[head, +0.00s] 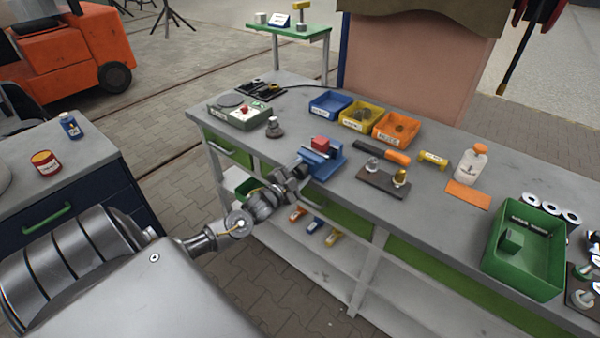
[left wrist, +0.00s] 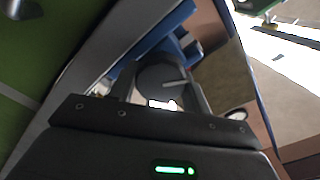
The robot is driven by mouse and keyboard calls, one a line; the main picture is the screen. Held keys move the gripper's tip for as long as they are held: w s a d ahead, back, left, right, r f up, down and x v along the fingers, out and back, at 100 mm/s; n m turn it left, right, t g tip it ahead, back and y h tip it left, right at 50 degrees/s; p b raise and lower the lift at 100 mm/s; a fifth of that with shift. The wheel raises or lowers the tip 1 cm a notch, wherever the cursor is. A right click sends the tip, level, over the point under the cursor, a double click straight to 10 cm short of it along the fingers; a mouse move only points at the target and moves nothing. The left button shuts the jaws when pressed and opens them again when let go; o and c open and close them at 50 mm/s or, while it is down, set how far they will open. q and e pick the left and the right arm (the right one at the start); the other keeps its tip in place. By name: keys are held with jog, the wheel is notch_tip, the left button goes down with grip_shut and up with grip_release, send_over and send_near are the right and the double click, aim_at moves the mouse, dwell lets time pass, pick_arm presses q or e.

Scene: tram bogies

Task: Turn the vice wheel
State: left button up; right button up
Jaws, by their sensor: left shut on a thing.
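The blue vice (head: 322,160) stands at the front edge of the grey workbench, with a red block (head: 320,142) at its top. My left gripper (head: 300,170) is at the near side of the vice, where its wheel sits. In the left wrist view my left gripper (left wrist: 165,100) is shut on the dark round vice wheel (left wrist: 158,82), between its two fingers. Blue parts of the vice (left wrist: 150,45) show just beyond. The wheel is mostly hidden by the gripper in the head view. My right gripper is not in view.
Blue (head: 329,104), yellow (head: 361,115) and orange (head: 396,126) bins stand behind the vice. A dark plate (head: 381,184) with two knobs lies to its right, and a grey-green box (head: 240,114) to its left. A green crate (head: 526,248) is at the right.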

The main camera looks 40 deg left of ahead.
pick_arm(q)
jog(key=shift+m, duration=0.4)
jog(key=o, duration=1)
jog(key=shift+f, duration=0.1)
